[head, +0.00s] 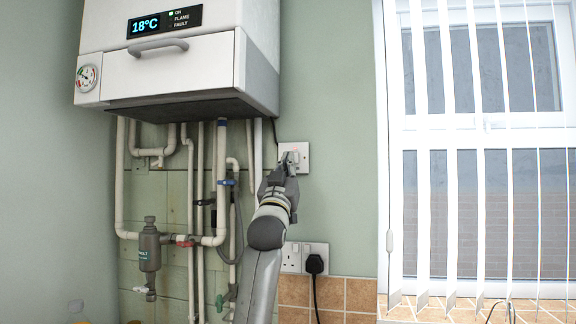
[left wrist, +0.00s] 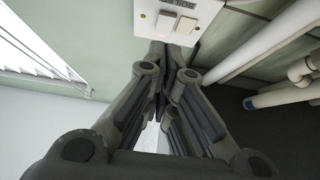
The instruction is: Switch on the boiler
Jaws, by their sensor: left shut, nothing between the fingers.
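The white boiler (head: 180,62) hangs on the wall at the upper left. Its display (head: 164,22) reads 18°C, and the small lamp beside ON looks lit. A white switch plate (head: 301,148) is on the wall below and right of the boiler. The plate also shows in the left wrist view (left wrist: 203,12), with a rocker and a second small element on it. My left gripper (head: 284,163) is shut and empty, its tips at the plate's lower edge; they also show in the left wrist view (left wrist: 170,50). I cannot tell whether they touch. My right gripper is out of view.
Pipes (head: 221,180) with several valves run down the wall below the boiler. A double socket (head: 291,257) with a black plug (head: 314,264) sits below the switch plate. A window with vertical blinds (head: 480,150) is on the right. Bare wall lies between plate and window.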

